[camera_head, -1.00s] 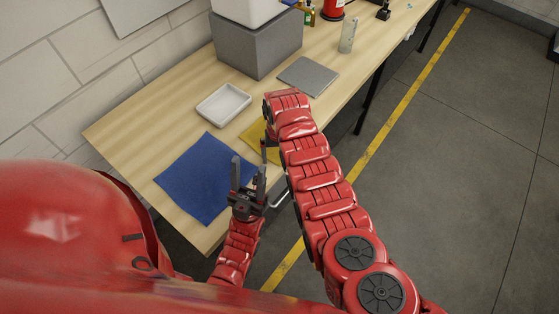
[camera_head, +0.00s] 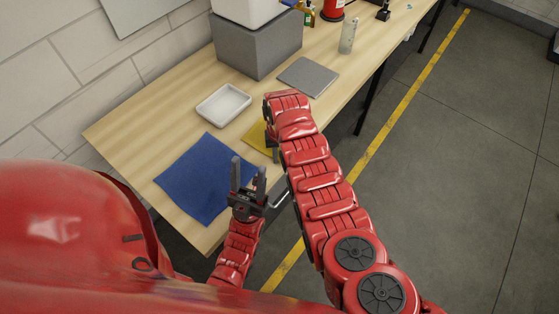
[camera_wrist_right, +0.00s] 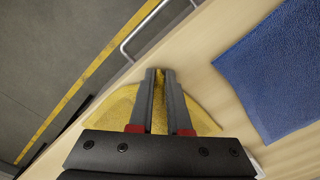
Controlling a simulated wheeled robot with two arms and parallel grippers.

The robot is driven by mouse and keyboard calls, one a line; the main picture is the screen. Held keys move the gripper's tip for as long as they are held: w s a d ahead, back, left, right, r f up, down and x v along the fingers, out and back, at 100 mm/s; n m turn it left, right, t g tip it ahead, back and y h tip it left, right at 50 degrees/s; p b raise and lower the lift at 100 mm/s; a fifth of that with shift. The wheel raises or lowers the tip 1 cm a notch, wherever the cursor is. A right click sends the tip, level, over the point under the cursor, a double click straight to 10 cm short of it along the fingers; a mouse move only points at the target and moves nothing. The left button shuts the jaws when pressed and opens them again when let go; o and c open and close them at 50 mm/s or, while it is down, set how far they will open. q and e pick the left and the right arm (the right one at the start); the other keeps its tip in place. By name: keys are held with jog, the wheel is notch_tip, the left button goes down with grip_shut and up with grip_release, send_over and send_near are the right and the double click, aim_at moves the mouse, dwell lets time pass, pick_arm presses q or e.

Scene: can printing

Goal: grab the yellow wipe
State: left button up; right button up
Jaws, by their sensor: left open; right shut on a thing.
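The yellow wipe (camera_head: 255,137) lies on the wooden table, partly hidden behind my right arm in the head view. In the right wrist view the yellow wipe (camera_wrist_right: 204,120) spreads out on both sides of my right gripper (camera_wrist_right: 160,75). The right fingers are shut with a fold of yellow cloth between them. In the head view the right fingers are mostly hidden by my arm. My left gripper (camera_head: 249,172) is open and empty, in front of the right edge of the blue cloth.
The blue cloth (camera_head: 203,180) lies flat beside the wipe. A white tray (camera_head: 223,104), a grey pad (camera_head: 308,76) and a grey block (camera_head: 257,52) are farther back. A metal handle (camera_wrist_right: 135,40) runs along the table's edge. Bare wood shows between the cloths and tray.

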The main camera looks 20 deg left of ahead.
grip_shut()
jog(key=shift+r, duration=0.3)
notch_tip(320, 180, up, 5)
jog(key=p, duration=0.4)
jog(key=shift+r, duration=0.15)
notch_tip(320, 180, up, 6)
jog(key=p, duration=0.1)
